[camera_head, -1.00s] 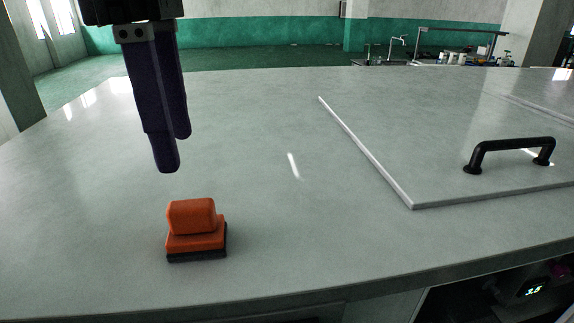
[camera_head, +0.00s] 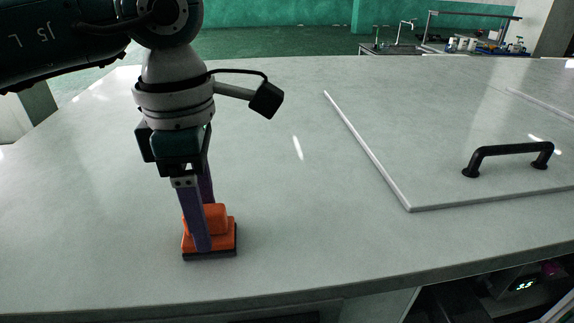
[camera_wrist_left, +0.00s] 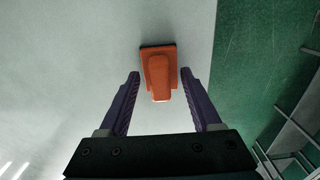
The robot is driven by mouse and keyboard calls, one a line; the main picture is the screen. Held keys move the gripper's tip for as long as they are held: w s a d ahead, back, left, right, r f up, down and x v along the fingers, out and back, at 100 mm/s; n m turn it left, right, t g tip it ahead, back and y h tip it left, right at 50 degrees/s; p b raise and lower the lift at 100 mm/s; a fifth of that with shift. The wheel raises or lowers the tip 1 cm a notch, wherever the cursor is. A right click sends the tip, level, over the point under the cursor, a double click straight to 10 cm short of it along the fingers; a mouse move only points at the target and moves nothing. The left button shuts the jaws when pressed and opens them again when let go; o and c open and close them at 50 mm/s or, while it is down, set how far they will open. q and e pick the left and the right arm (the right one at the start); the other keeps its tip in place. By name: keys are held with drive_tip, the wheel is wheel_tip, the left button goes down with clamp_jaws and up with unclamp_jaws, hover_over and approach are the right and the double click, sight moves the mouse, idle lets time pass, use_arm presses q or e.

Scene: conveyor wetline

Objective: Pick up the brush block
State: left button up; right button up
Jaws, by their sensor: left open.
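The brush block (camera_head: 221,228) is orange with a raised grip on top and a dark base. It rests flat on the grey worktop near its front edge. My left gripper (camera_head: 207,225) points down at it, with one purple finger in front of the block and hiding part of it. In the left wrist view the brush block (camera_wrist_left: 158,72) shows between and just beyond the fingertips of the open left gripper (camera_wrist_left: 158,76), with a gap on either side of its grip. My right gripper is not in view.
A flat panel (camera_head: 440,180) with a black handle (camera_head: 508,150) lies on the worktop (camera_head: 310,230) to the right. The worktop around the block is clear. A sink area with bottles stands far back right. A small lit display shows below the front edge.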

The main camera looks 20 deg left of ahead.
use_arm(q)
drive_tip(key=shift+c, duration=0.3)
clamp_jaws()
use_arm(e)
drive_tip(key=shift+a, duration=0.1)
use_arm(q)
drive_tip(key=shift+r, duration=0.15)
